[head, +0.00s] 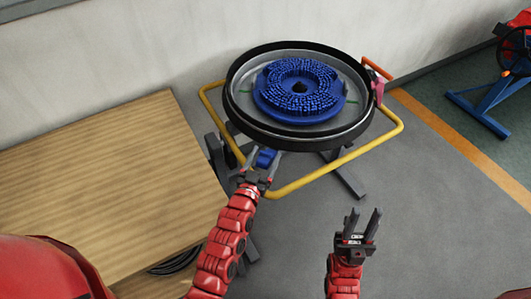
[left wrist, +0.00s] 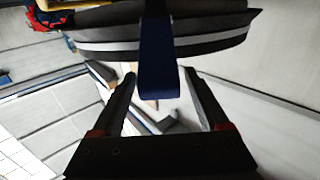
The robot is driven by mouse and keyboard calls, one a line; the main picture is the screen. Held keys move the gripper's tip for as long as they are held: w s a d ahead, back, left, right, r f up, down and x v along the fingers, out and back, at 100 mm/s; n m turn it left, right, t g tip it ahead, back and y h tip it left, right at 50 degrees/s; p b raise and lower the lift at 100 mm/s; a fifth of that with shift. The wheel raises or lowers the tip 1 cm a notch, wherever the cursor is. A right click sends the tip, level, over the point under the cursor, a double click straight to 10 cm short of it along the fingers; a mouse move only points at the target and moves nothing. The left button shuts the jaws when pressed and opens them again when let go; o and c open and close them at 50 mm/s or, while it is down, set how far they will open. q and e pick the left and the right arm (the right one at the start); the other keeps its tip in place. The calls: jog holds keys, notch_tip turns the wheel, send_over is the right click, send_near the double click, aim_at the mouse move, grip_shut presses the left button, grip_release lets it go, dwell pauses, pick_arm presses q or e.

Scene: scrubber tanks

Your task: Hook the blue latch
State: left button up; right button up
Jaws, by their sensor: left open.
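The blue latch (head: 266,156) hangs at the near side of the round black-rimmed tank (head: 240,118). In the left wrist view the latch (left wrist: 157,65) is a dark blue strip hanging down in front of the tank rim (left wrist: 215,42). My left gripper (head: 263,166) is right at the latch, open. In the left wrist view the latch's lower end lies between the two spread fingers (left wrist: 160,90), with a gap on each side. My right gripper (head: 364,217) is open and empty, in front of the tank over the floor.
A blue brush disc (head: 298,88) sits inside the tank. A yellow tube frame (head: 345,158) surrounds it, with an orange handle (head: 376,68) at right. A wooden table (head: 90,180) stands at left. The floor at right is clear near my right gripper.

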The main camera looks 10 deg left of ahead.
pick_arm(q)
jog(key=shift+w+d, duration=0.1)
jog(key=shift+w, duration=0.25)
grip_shut()
dwell(1.2)
